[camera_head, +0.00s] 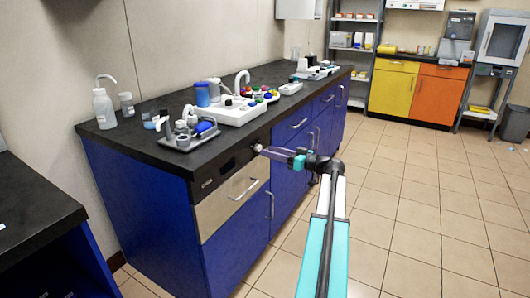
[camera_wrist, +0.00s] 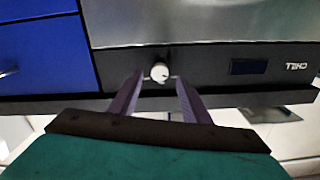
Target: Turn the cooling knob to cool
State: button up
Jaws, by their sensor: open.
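The cooling knob (camera_wrist: 160,72) is a small round white knob on a dark control panel (camera_wrist: 205,68), seen in the wrist view. It also shows in the head view as a small light spot (camera_head: 257,147) on the front of the blue bench. My gripper (camera_wrist: 158,82) is open, with its two purple fingers on either side of the knob's front. I cannot tell whether they touch it. In the head view my gripper (camera_head: 265,152) reaches the panel from the right. The knob's pointer and markings are too small to read.
A dark display (camera_wrist: 249,67) and white lettering sit beside the knob. A steel-coloured drawer front (camera_head: 232,196) lies below the panel. The black worktop (camera_head: 140,143) above carries trays and bottles. Tiled floor (camera_head: 410,200) is clear to the right.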

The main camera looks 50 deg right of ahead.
aim_at(260, 149)
jog(key=shift+x, duration=1.85)
jog(key=c, duration=1)
jog(key=shift+c, duration=0.2)
